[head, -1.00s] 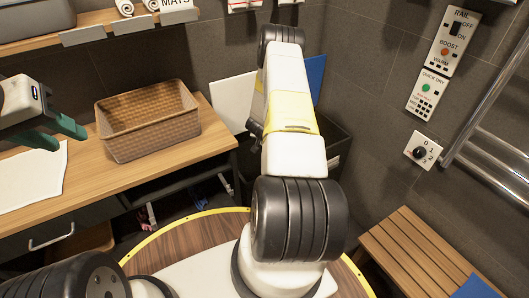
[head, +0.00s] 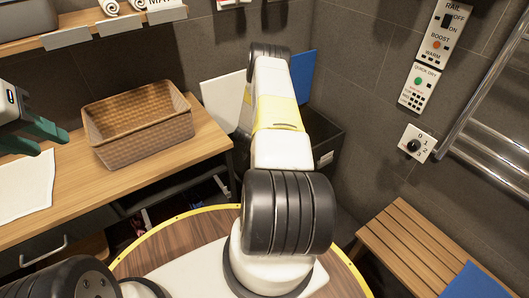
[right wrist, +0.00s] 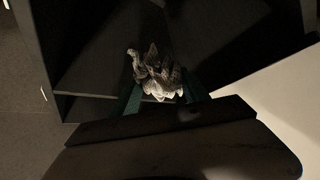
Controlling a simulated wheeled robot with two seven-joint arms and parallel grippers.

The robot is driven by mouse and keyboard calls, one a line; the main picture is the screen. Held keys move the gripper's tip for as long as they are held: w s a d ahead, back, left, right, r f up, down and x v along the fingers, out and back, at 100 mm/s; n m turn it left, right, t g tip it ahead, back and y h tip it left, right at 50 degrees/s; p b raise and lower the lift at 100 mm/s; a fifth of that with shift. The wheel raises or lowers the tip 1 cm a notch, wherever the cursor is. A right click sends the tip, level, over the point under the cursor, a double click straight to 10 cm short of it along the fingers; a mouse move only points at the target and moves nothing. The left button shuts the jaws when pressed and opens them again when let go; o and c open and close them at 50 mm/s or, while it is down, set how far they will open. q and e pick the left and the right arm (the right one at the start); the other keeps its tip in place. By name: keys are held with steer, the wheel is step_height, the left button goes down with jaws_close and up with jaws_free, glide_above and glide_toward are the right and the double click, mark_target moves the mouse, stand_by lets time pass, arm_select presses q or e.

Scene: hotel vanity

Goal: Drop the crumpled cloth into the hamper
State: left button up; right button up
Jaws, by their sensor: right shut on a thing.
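The crumpled cloth (right wrist: 158,75) is a grey-white wad in the right wrist view. My right gripper (right wrist: 160,97) is shut on it, with a green finger at each side. The cloth shows against the dark inside of an open black box, which I take for the hamper (right wrist: 75,65); its height over the floor of the box is hard to judge. In the head view the hamper (head: 326,145) stands in the back corner, partly behind my right arm, which hides the right gripper and cloth. My left gripper (head: 36,135) is open and empty over the wooden counter.
A brown woven basket (head: 138,130) and a white towel (head: 24,188) are on the counter (head: 210,135). White and blue (head: 302,75) panels stand behind the hamper. A slatted bench (head: 400,245) and metal towel rail (head: 480,110) are at the right.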

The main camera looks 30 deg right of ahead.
steer(key=o, duration=1.4)
steer(key=shift+v, duration=3.9)
